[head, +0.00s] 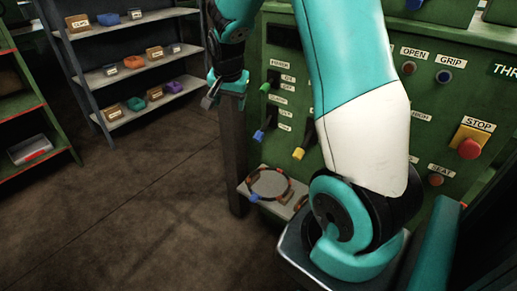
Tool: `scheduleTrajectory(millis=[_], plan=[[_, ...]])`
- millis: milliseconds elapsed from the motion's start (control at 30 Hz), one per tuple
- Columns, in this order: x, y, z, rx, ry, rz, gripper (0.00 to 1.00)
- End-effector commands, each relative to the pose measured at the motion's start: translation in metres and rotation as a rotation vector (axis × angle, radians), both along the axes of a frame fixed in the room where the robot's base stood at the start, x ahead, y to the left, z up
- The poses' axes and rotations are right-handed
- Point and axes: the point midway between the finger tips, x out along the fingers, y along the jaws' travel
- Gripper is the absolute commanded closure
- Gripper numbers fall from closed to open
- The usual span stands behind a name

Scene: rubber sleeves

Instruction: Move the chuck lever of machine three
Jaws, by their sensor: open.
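Machine three's green panel (460,105) fills the right side, with a cut-off "THR" sign at its right edge. I cannot read which one is the chuck lever; my arm hides the panel's middle. My gripper (211,97) is open and empty, left of the panel near the top of a dark post, apart from the levers.
A red stop button (469,149) and small lamps sit right of my arm. A tray (272,188) with ringed parts is below the levers. A grey shelf (125,70) with small bins stands behind left, a green shelf (25,120) at far left. The floor between is clear.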

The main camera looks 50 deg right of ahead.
Motion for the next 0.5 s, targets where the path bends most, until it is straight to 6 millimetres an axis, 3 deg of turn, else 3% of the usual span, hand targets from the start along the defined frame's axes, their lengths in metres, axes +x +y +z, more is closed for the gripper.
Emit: scheduleTrajectory(millis=[33, 100, 200, 367, 500], plan=[[0.002, -0.034, -0.030, -0.024, -0.005, -0.119, 0.39], [0.001, -0.067, -0.047, -0.054, -0.019, -0.242, 0.39], [-0.001, -0.094, -0.059, -0.080, -0.031, -0.339, 0.39], [0.001, -0.105, -0.074, -0.089, -0.033, -0.369, 0.39], [0.006, -0.113, -0.099, -0.087, -0.031, -0.364, 0.39]])
